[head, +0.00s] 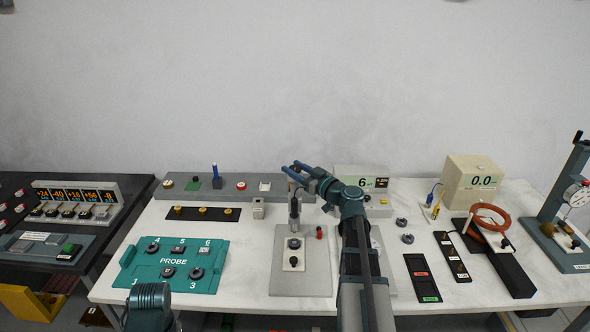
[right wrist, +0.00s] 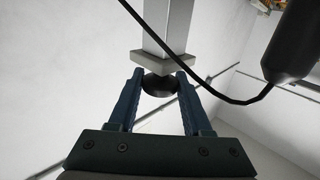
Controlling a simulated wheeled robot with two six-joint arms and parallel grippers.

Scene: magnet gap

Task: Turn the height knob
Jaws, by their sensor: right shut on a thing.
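My right gripper (head: 292,169) is above the grey base plate (head: 287,283) of a stand at the middle of the bench in the head view. In the right wrist view its two blue fingers (right wrist: 159,80) are closed on the sides of a dark round knob (right wrist: 158,87), which I take to be the height knob. The knob sits against a grey square cap (right wrist: 160,61) at the end of a light post (right wrist: 166,25). In the head view the knob is hidden by the gripper.
A teal PROBE panel (head: 144,272) lies to the left. A beige box reading 0.0 (head: 454,195) and a black strip with a red ring (head: 519,276) are at the right. A black cable (right wrist: 197,75) crosses near the fingers, and a dark cylinder (right wrist: 291,42) hangs beside them.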

